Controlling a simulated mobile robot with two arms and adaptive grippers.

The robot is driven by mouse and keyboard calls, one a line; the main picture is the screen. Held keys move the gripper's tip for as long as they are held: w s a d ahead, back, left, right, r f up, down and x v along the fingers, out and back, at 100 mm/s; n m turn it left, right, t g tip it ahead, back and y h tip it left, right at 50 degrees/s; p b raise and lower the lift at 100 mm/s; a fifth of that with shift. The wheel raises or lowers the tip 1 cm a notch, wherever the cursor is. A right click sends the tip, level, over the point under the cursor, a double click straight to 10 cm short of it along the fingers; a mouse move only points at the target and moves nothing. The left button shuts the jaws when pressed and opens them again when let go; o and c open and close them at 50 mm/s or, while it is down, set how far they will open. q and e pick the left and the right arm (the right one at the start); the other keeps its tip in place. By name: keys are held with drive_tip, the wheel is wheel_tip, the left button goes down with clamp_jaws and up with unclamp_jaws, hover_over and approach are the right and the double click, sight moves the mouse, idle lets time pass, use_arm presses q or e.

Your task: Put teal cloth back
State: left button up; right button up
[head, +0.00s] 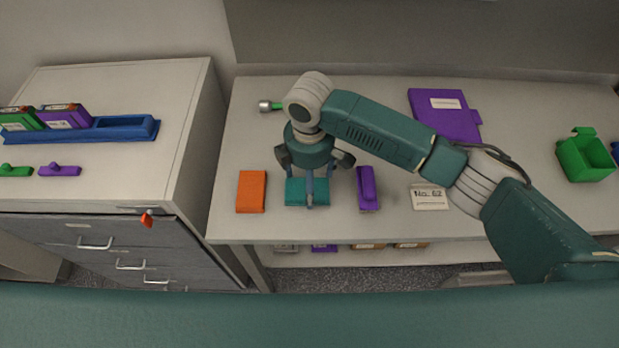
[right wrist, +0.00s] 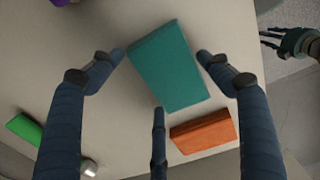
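The teal cloth (head: 293,192) is a flat, folded-looking rectangle on the table near its front edge. It lies between an orange block (head: 251,191) and a purple object (head: 367,188). My right gripper (head: 309,190) points down over the cloth, partly hiding it. In the right wrist view its fingers are spread open around the teal cloth (right wrist: 168,68), with gaps showing and no clear grip. My left gripper (right wrist: 272,38) shows only in the right wrist view, at the upper right, with its fingers apart and nothing seen in them.
The table (head: 245,140) also holds a purple binder-like item (head: 442,115), a "No. 62" card (head: 430,197), a green bin (head: 585,157) and a small green and metal item (head: 269,106). A drawer cabinet with a blue tray (head: 120,130) stands at the left, across a gap.

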drive_tip(key=shift+o, duration=1.4)
drive_tip(key=shift+r, duration=0.5)
wheel_tip(320, 180, up, 11)
drive_tip(key=b, duration=0.3)
drive_tip(key=shift+r, duration=0.2)
drive_tip(key=shift+f, duration=0.1)
